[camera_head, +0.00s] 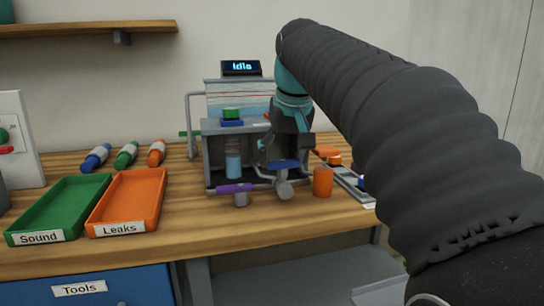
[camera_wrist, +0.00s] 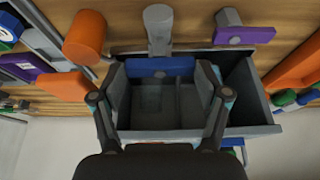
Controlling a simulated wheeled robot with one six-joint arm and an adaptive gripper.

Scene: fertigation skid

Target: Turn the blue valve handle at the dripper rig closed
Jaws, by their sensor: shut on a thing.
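The dripper rig (camera_head: 211,140) is a grey open-fronted box on the wooden bench. Its blue valve handle (camera_head: 285,164) is a short flat bar on the front pipe, just above a round grey fitting (camera_head: 284,189). My gripper (camera_head: 286,150) points down onto the handle and partly hides it. In the wrist view, the blue handle (camera_wrist: 160,66) lies crosswise between the two fingertips of my gripper (camera_wrist: 160,78), which is shut on it. The grey fitting (camera_wrist: 158,25) sticks out beyond the handle.
A purple handle (camera_head: 233,188) sits left of the blue one. An orange cylinder (camera_head: 322,181) stands close on the right. Green (camera_head: 60,208) and orange (camera_head: 128,200) trays lie at left, with several coloured bottles behind. An "Idle" display (camera_head: 241,68) tops the rig.

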